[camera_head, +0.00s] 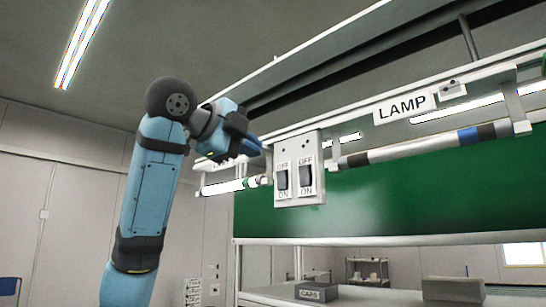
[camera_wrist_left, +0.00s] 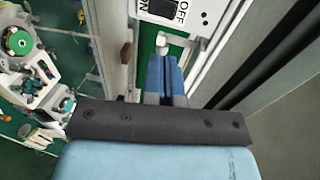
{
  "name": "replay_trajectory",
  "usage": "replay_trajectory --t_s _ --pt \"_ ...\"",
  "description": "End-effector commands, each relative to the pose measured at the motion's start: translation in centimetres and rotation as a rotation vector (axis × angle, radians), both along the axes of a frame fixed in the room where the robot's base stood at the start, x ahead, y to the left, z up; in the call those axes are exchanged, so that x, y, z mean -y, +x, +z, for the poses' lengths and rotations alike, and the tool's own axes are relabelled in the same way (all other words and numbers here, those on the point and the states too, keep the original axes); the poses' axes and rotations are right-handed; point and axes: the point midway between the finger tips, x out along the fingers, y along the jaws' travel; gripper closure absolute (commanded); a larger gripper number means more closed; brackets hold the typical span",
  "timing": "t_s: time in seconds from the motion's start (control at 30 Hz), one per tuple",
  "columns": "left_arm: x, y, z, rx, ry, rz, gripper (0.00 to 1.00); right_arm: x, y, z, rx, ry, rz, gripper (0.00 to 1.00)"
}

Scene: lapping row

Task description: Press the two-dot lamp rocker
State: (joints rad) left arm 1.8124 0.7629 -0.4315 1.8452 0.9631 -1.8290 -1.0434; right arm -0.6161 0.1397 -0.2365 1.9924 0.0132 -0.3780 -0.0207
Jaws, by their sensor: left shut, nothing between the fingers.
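A white switch box (camera_head: 299,143) hangs from the rail and carries two dark rockers side by side, the left rocker (camera_head: 281,180) and the right rocker (camera_head: 306,177). Each has OFF above and ON below. The dot marks are too small to read in the head view. My left gripper (camera_head: 258,147) is shut and empty, just left of the box's upper part; I cannot tell whether it touches. My right gripper is out of view.
A LAMP sign (camera_head: 405,106) hangs right of the box. A striped tube (camera_head: 420,147) runs right from it, and a green panel (camera_head: 400,205) stands behind. Below, a grey box (camera_head: 316,291) sits on a bench.

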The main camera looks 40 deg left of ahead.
Motion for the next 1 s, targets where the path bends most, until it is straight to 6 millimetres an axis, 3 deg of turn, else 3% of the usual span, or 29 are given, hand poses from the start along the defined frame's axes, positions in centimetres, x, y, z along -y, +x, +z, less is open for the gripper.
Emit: replay_trajectory --t_s 0.47,0.6,0.8,1.0 --pt "0.7 9.3 -1.7 -0.004 -0.002 0.000 1.00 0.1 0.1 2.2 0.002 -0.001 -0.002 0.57" --pt "0.9 11.4 -1.2 -0.001 -0.001 -0.001 1.00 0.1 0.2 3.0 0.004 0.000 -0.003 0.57" --pt "1.0 12.8 -1.2 0.000 -0.001 0.000 1.00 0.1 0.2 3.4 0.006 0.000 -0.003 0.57" --pt "1.0 12.9 -1.3 0.000 -0.001 0.000 1.00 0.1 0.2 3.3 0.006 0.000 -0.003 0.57"
